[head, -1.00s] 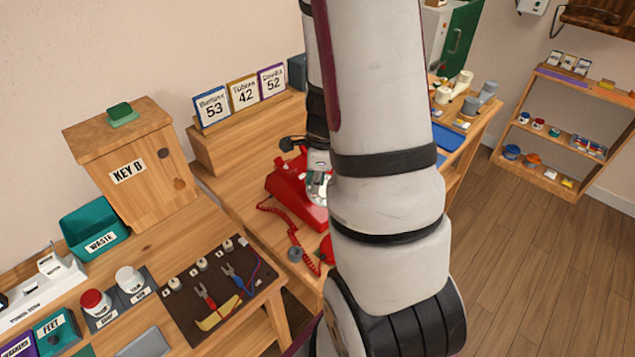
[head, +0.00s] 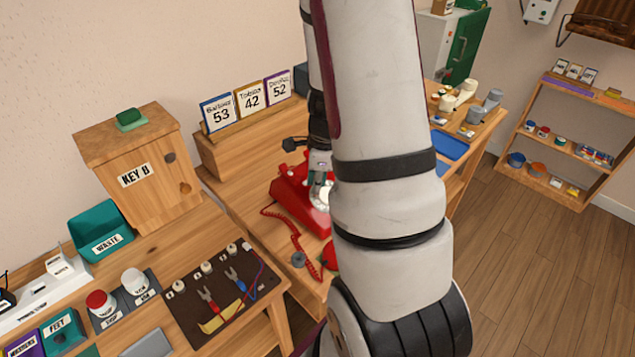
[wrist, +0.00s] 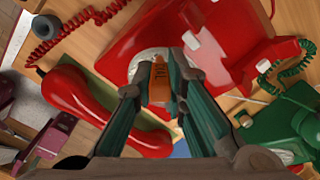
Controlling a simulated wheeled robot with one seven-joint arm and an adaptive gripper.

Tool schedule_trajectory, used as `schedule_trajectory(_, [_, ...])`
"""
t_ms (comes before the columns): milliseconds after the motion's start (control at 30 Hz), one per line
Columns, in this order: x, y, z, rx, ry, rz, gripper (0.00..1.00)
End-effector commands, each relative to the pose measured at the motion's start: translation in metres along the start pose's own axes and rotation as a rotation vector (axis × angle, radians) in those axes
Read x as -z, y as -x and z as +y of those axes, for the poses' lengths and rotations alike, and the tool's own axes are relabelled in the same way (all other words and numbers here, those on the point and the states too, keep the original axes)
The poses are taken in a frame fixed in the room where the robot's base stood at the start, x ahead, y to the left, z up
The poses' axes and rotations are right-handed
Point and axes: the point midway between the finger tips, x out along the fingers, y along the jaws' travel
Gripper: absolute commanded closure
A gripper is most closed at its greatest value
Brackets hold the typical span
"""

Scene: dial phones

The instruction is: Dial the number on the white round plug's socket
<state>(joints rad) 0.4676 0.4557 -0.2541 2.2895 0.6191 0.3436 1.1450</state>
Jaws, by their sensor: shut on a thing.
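The red dial phone (head: 298,202) is on the middle table, partly hidden by my arm. In the wrist view the red phone body (wrist: 225,35) has a pale round dial (wrist: 148,62). My gripper (wrist: 160,84) is over the dial, its fingers closed on an orange piece with dark lettering (wrist: 158,80). The gripper also shows beside the phone in the head view (head: 321,180). A brown board (head: 190,318) at the lower left carries several small white round pieces (head: 207,267) and red and blue forked leads. I cannot tell which is the white round plug's socket.
Cards reading 53, 42 and 52 (head: 249,97) stand behind the phone. A KEY B box (head: 135,175) and a teal waste bin (head: 103,228) are left. In the wrist view, a red handset (wrist: 75,95) and a green phone (wrist: 285,125) flank the gripper.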

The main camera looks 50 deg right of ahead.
Motion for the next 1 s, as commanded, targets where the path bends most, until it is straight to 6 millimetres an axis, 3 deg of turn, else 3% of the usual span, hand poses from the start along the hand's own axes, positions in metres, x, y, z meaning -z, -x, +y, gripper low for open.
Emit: schedule_trajectory(1000, [0.006, 0.003, -0.021, 0.0, -0.001, 0.0, 1.0])
